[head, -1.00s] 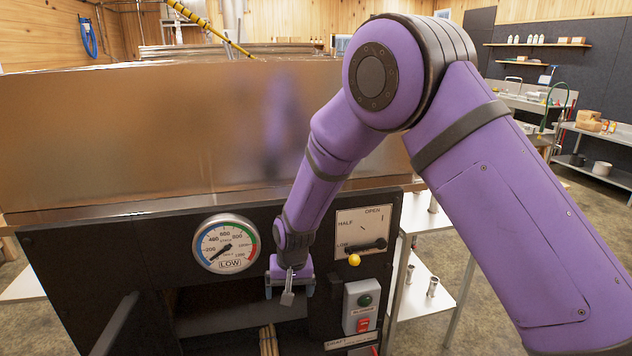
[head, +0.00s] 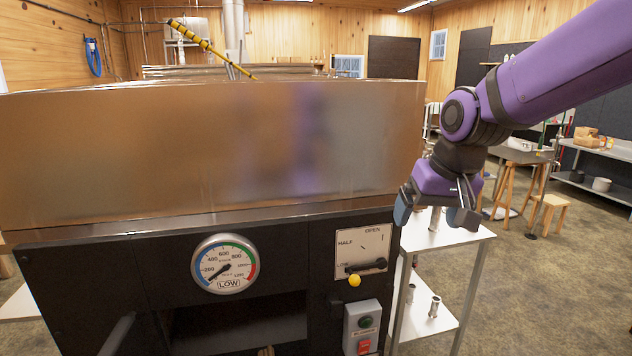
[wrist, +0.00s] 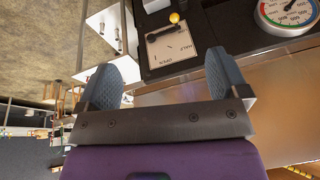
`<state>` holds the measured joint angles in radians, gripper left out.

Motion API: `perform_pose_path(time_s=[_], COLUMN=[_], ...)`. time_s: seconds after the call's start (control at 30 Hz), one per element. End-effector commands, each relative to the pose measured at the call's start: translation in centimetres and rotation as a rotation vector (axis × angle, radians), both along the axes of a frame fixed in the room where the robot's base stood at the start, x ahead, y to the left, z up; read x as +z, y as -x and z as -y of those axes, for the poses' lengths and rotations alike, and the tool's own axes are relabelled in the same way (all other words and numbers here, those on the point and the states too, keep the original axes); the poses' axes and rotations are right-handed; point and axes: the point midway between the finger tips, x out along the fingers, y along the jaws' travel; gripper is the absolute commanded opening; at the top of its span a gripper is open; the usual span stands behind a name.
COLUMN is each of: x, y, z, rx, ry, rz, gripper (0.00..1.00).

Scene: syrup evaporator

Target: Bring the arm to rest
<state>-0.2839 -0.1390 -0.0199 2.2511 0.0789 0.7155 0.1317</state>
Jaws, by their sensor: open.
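My purple arm comes in from the upper right in the head view. My gripper (head: 432,212) hangs in the air at the right front corner of the evaporator, above the white side table. In the wrist view my gripper (wrist: 165,85) has its two blue-grey fingers spread wide, with nothing between them. The black lever with a yellow knob (head: 355,280) on the draft plate (head: 362,248) points near LOW. The round gauge (head: 225,264) has its needle in the low part of the dial.
The evaporator's metal pan (head: 150,150) fills the left and middle. The white side table (head: 445,232) holds small metal cups below. Open floor lies to the right.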

Motion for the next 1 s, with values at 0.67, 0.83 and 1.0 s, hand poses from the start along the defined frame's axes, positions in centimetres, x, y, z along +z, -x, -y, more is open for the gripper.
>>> perform_pose_path(time_s=[0.67, 0.83, 1.0], x=[4.7, 4.4, 4.4], y=[17.2, 18.9, 19.2], z=[10.6, 11.2, 11.3], rx=[-0.095, -0.107, -0.108], ry=[0.084, 0.098, 0.101], rz=[0.152, 0.164, 0.166], gripper=[0.93, 0.93, 0.93])
